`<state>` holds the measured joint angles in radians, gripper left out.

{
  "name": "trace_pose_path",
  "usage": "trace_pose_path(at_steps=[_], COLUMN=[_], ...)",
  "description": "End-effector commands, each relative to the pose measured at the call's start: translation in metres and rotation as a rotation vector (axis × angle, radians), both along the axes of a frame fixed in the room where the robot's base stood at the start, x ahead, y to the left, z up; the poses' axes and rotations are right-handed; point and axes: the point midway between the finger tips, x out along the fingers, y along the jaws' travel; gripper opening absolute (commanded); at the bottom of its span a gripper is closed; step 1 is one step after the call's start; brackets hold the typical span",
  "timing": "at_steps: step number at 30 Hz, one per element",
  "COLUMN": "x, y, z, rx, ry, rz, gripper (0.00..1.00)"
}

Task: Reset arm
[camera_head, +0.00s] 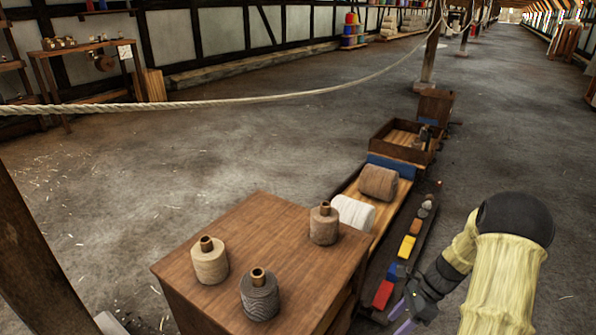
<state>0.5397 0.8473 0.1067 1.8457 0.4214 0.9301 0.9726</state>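My arm, in a pale yellow sleeve, reaches in from the lower right of the head view. My gripper (400,318) is at its end, low in the picture, to the right of the wooden block table (205,262). Its two purple-tipped fingers are apart, with nothing seen between them. It appears beside the near end of a dark narrow tray (413,262); I cannot tell whether it touches the tray. The tray holds a red block (383,294), a blue block (397,272), a yellow block (407,246) and other small items.
Three twine spools stand on the block table: beige (210,262), grey (260,297) and brown (324,224). Behind are a white roll (353,213), a brown roll (379,182) and an open crate (395,148). A rope (250,100) hangs across. Floor at left and right is open.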

Motion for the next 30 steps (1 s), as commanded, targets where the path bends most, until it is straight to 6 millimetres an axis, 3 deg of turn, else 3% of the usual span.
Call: trace_pose_path(at_steps=[1,3,18,30], x=[-0.003,-0.009,-0.068,-0.108], y=[0.009,0.018,0.079,0.106], z=[0.022,0.042,0.173,0.225], rx=[-0.035,-0.080,-0.334,-0.439], ry=[-0.047,-0.116,-0.566,-0.783], rz=[0.087,0.213,1.144,1.640], gripper=[0.54,0.54,0.54,0.54])
